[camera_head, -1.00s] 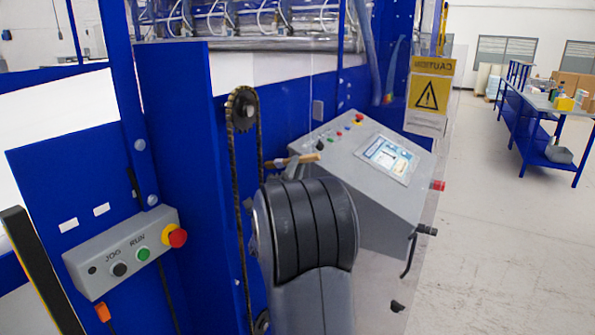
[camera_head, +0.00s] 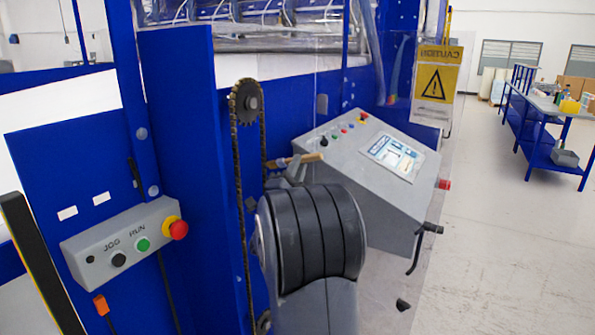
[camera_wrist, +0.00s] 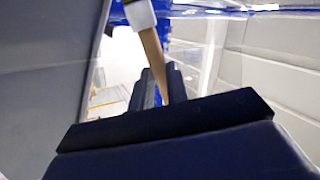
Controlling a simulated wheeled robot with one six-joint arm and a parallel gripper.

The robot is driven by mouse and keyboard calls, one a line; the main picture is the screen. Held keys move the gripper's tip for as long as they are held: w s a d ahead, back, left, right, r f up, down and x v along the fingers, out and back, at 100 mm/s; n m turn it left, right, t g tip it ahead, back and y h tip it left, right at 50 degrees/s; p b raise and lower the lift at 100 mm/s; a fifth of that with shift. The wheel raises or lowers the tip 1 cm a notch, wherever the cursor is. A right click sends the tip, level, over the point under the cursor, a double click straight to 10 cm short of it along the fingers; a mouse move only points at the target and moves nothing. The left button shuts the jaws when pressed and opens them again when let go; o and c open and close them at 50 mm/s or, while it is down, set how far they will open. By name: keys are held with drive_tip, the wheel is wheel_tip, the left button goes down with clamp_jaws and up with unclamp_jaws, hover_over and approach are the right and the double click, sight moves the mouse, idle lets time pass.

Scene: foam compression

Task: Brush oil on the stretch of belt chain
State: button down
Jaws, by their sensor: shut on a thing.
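The belt chain (camera_head: 237,180) is a dark, upright loop over a toothed sprocket (camera_head: 246,102) on the blue machine frame. My gripper (camera_head: 290,170) is partly hidden behind my arm. It is shut on the brush, whose wooden handle (camera_head: 308,158) points right in the head view. The brush's dark end lies close beside the chain's right strand; I cannot tell whether it touches. In the wrist view my gripper's fingers (camera_wrist: 155,88) hold the handle (camera_wrist: 154,60), with a white collar (camera_wrist: 140,14) above. The bristles are not visible there.
A grey control panel (camera_head: 350,190) with a screen stands right of the chain. A jog/run button box (camera_head: 125,243) with a red stop button is at left. A yellow caution sign (camera_head: 437,80) hangs behind. Open floor lies right, before a blue bench (camera_head: 540,120).

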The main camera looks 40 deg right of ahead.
drive_tip(key=shift+f+b, duration=0.65)
drive_tip(key=shift+b, duration=0.25)
drive_tip(key=shift+f, duration=0.1)
drive_tip(key=shift+w+a+f+b, duration=0.1)
drive_tip(key=shift+f+b, duration=0.5)
drive_tip(key=shift+b, duration=0.5)
drive_tip(key=shift+f, duration=0.1)
drive_tip(key=shift+f+b, duration=0.6)
drive_tip(key=shift+b, duration=0.55)
drive_tip(key=shift+f+b, duration=2.05)
drive_tip(key=shift+b, duration=1.15)
drive_tip(key=shift+f, duration=0.1)
